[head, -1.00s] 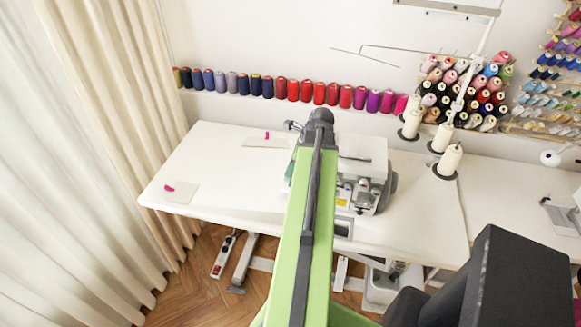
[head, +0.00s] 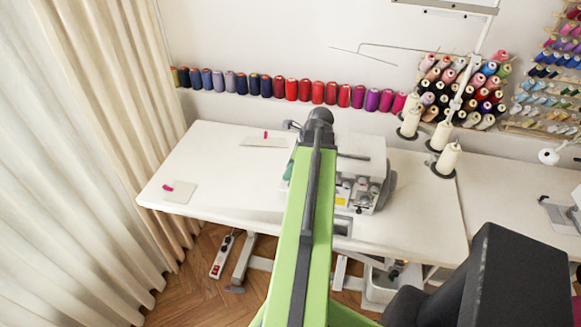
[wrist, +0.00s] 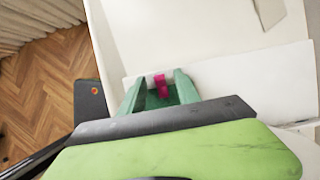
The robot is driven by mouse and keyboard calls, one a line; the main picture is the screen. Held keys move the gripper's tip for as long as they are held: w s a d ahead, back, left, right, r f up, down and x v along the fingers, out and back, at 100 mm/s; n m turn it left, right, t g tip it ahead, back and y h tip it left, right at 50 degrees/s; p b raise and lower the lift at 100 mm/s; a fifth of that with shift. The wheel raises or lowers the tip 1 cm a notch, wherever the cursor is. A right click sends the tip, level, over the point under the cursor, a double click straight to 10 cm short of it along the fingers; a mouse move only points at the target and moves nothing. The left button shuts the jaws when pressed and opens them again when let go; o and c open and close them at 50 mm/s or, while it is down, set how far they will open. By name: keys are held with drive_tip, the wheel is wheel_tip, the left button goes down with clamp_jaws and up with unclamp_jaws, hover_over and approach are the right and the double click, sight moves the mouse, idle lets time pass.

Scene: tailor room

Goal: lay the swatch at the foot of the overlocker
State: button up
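The overlocker (head: 362,180) is a white machine on the table, right of my arm and partly hidden by it. My gripper shows in the wrist view as two green fingers (wrist: 160,76). A green fingertip also shows left of my arm in the head view (head: 288,170). I cannot tell whether the pink piece belongs to the swatch.
The white table (head: 225,170) is mostly clear at left. Cream thread cones (head: 447,160) stand right of the overlocker. A row of coloured spools (head: 305,90) runs along the wall. A dark block (head: 510,280) fills the lower right. The wooden floor (wrist: 50,95) shows past the table edge.

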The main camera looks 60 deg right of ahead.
drive_tip(key=shift+r, duration=0.15)
drive_tip(key=p+v, duration=1.6)
drive_tip(key=v, duration=0.1)
drive_tip(key=shift+r, duration=0.1)
